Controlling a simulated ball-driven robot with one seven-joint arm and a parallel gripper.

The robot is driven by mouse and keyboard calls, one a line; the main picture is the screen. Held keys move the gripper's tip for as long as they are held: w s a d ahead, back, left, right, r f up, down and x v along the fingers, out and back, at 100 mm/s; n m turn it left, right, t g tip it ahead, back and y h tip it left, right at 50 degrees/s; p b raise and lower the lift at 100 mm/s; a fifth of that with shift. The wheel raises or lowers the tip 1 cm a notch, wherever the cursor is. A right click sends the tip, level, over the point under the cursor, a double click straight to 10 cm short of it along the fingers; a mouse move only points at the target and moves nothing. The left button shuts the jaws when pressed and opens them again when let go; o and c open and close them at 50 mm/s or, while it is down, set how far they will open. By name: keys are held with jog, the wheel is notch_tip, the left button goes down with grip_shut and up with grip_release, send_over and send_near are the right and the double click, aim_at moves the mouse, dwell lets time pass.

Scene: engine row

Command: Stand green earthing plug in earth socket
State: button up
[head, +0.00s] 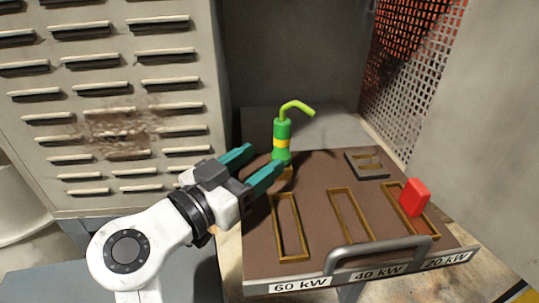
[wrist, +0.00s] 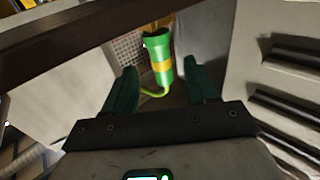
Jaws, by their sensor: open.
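The green earthing plug (head: 282,142) has a yellow band and a bent light-green cable at its top. My gripper (head: 266,162) has teal fingers, spread apart, just left of the plug. In the wrist view the plug (wrist: 159,60) shows beyond and between the open fingertips (wrist: 160,75), and I see no contact.
The brown panel (head: 320,205) has brass-framed slots marked 60, 40 and 20 kW. A red block (head: 415,197) stands in the 20 kW slot. A grey slotted piece (head: 367,165) lies behind it. A grey handle (head: 380,255) crosses the front. A louvred cabinet (head: 110,100) stands left, a mesh wall right.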

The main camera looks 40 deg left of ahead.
jog(key=s, duration=0.6)
jog(key=shift+s+b, duration=0.15)
jog(key=shift+b, duration=0.25)
jog(key=shift+d+f, duration=0.1)
